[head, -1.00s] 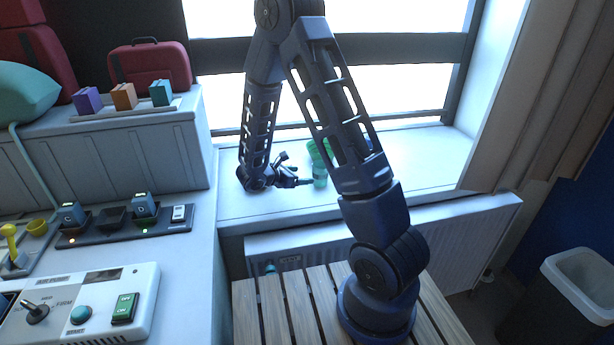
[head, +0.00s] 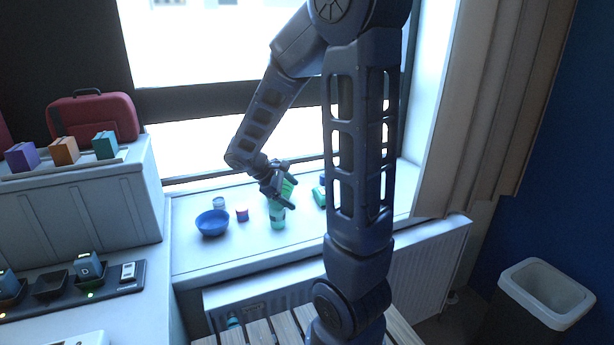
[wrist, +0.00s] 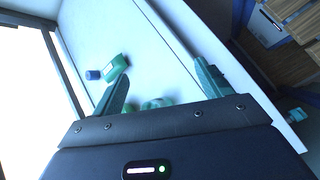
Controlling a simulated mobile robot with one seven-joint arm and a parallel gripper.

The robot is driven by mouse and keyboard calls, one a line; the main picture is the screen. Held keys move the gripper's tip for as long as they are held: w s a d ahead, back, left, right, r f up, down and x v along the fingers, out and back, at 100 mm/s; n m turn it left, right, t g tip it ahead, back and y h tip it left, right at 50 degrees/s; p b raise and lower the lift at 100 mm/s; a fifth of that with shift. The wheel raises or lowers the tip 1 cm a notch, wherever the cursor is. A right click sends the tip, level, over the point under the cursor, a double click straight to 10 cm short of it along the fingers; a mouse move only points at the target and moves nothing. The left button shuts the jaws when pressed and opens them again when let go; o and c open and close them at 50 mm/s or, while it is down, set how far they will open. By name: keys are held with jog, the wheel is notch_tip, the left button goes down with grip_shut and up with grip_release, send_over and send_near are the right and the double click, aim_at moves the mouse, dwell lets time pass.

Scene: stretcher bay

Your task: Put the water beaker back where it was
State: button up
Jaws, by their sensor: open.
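A translucent green beaker (head: 278,219), which looks like the water beaker, stands upright on the white window sill (head: 238,250). My gripper (head: 287,196) is at its top in the head view, and hides part of its upper end. In the wrist view my gripper (wrist: 165,88) has its two teal fingers wide apart. A pale green round shape, probably the beaker (wrist: 157,103), shows low between them, partly hidden by the gripper body. I cannot tell whether a finger touches it.
On the sill are a blue bowl (head: 212,224), a small white-and-blue jar (head: 218,203), a red-and-blue jar (head: 242,214) and a green block-like thing (head: 319,197) partly behind my arm. A radiator (head: 432,262) is below; a bin (head: 547,292) stands right. The sill's front strip is clear.

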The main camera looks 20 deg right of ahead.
jog(key=s+r+m+t+y, duration=0.4)
jog(key=s+r+m+y, duration=0.4)
jog(key=s+r+m, duration=0.3)
jog(key=s+r, duration=0.1)
jog(key=s, duration=0.2)
jog(key=shift+s+r, duration=0.2)
jog(key=shift+s, duration=0.1)
